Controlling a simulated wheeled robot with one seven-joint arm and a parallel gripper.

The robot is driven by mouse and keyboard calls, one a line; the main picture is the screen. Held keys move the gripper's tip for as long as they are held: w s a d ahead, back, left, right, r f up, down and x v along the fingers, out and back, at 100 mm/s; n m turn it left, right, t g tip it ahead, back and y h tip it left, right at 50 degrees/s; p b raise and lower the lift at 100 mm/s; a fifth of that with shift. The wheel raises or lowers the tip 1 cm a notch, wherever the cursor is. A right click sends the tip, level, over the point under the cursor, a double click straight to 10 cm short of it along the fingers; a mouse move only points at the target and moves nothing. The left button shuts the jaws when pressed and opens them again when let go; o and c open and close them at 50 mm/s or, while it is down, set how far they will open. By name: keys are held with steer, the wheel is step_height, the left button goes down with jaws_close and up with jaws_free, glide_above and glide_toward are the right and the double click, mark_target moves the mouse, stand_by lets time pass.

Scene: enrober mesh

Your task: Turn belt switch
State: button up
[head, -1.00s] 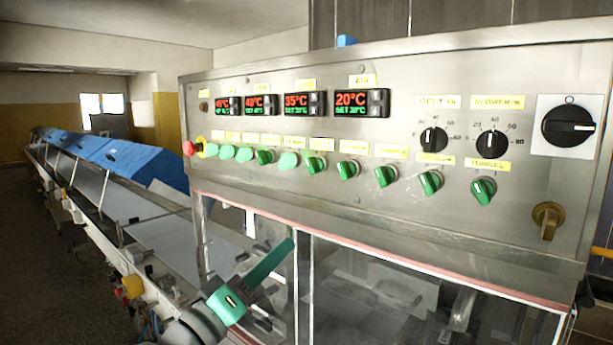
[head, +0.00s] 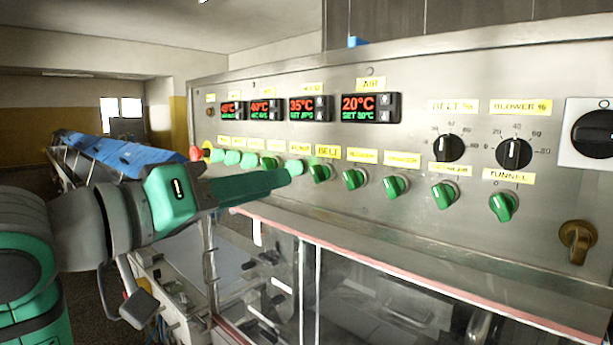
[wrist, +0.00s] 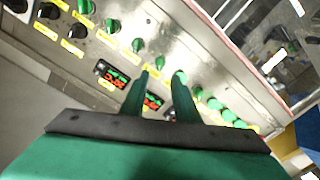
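The control panel (head: 420,225) is brushed metal with a row of green rotary switches. The switch (head: 320,173) under the yellow BELT label (head: 328,152) is a green knob with a raised grip, which looks slightly tilted. My gripper (head: 287,171) is just left of this switch in the head view, with its fingers pointing at the panel. In the wrist view my gripper (wrist: 162,80) shows two green fingers apart with nothing held between them. Contact with the belt switch cannot be told. The wrist view shows the panel roughly upside down, and the fingers partly cover the row.
A neighbouring switch (head: 355,179) is close on the right. Pale green round buttons (head: 232,158) and a red stop button (head: 195,153) are to the left. Black dials (head: 448,148) and temperature displays (head: 371,107) are above. A clear guarded enclosure (head: 380,290) lies below the panel.

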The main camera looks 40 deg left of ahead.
mark_target(314, 174)
steer(key=w, duration=0.8)
steer(key=shift+w+d, duration=0.35)
steer(key=shift+w, duration=0.05)
jaws_close()
